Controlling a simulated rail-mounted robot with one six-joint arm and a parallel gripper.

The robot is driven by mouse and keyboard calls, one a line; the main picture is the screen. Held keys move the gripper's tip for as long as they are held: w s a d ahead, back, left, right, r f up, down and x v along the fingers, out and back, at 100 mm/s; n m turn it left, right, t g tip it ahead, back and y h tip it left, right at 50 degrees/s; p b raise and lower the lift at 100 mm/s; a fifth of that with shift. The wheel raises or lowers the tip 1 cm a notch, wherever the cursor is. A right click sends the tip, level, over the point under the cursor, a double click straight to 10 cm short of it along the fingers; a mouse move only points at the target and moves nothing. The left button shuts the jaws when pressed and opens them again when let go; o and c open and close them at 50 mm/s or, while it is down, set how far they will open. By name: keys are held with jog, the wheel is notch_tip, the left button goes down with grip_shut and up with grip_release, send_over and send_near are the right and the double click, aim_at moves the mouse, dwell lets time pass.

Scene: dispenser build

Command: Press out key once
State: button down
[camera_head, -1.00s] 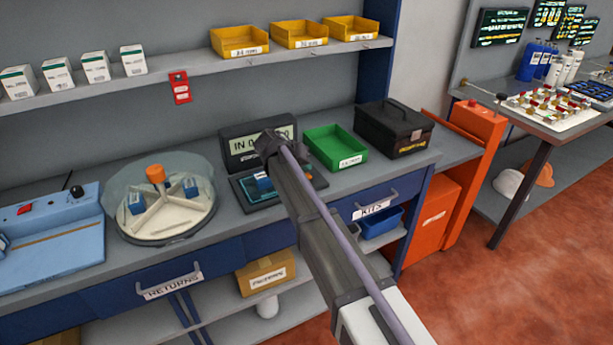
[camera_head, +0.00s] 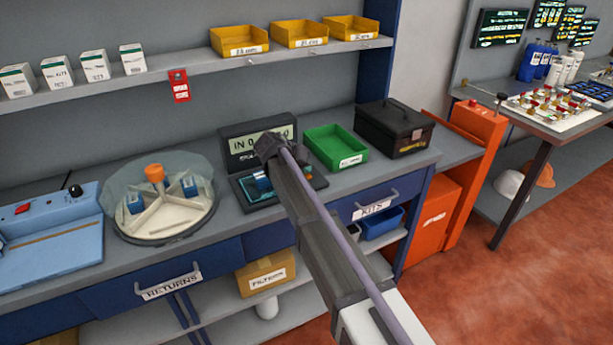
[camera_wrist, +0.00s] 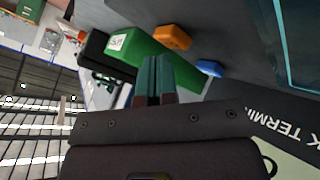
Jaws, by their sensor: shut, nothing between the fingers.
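The stock terminal (camera_head: 238,147) stands at the back of the counter. Its display reads "IN 0", with the rest partly hidden by my gripper (camera_head: 266,150). A dark base with a teal pad (camera_head: 250,192) lies in front, with a small blue box on it. In the wrist view an orange key (camera_wrist: 172,37) and a blue key (camera_wrist: 208,68) sit on a grey surface; I cannot read which is the out key. My gripper's fingers (camera_wrist: 154,62) are shut and empty, left of and apart from both keys.
A green bin (camera_head: 345,160) and a black case (camera_head: 395,130) stand right of the terminal. A round divided dispenser (camera_head: 160,235) and a blue machine (camera_head: 50,240) stand to its left. A shelf (camera_head: 190,69) with yellow bins and white boxes runs above.

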jog(key=shift+f+b, duration=0.4)
jog(key=shift+f, duration=0.05)
jog(key=shift+r, duration=0.1)
dwell(0.4)
jog(key=shift+r+p, duration=0.8)
jog(key=shift+p, duration=0.1)
notch_tip(320, 180, up, 5)
jog(key=p, duration=0.5)
jog(key=shift+r, duration=0.15)
